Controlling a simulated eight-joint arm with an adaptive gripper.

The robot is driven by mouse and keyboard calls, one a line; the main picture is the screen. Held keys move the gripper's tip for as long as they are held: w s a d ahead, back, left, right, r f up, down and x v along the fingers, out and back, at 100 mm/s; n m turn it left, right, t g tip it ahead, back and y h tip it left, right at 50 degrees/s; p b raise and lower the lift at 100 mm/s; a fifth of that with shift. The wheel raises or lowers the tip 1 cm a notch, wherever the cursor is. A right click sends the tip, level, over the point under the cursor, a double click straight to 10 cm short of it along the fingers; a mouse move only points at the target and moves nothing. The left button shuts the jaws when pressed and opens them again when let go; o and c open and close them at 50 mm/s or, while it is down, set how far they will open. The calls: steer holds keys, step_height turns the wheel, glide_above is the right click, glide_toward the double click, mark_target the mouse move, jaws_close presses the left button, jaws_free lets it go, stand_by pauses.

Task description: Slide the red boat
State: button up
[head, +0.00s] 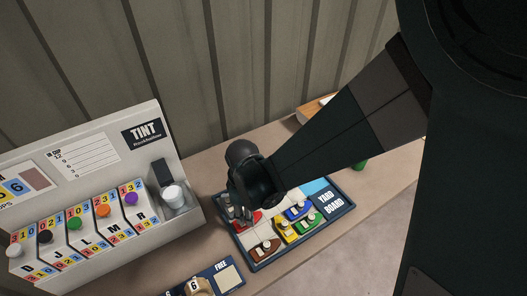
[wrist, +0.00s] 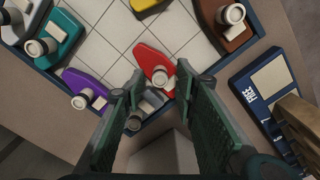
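The red boat (wrist: 149,60) lies on the white gridded yard board (wrist: 112,52) in the wrist view, with a white round funnel near its lower end. In the head view only a bit of the red boat (head: 255,216) shows beside my gripper (head: 243,212), which covers part of the board (head: 329,203). In the wrist view my gripper (wrist: 166,88) is open. Its two green fingers are apart, with the funnel end of the red boat between their tips in the picture. Whether they touch it cannot be told.
A grey boat (wrist: 153,103) lies just below the red one, partly hidden by a finger. Purple (wrist: 80,84), teal (wrist: 66,37), brown (wrist: 224,38) and yellow (wrist: 146,8) boats lie around. Bare squares lie above the red boat. The TINT machine (head: 148,120) stands left.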

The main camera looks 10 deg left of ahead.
steer(key=shift+f, duration=0.95)
jaws_close()
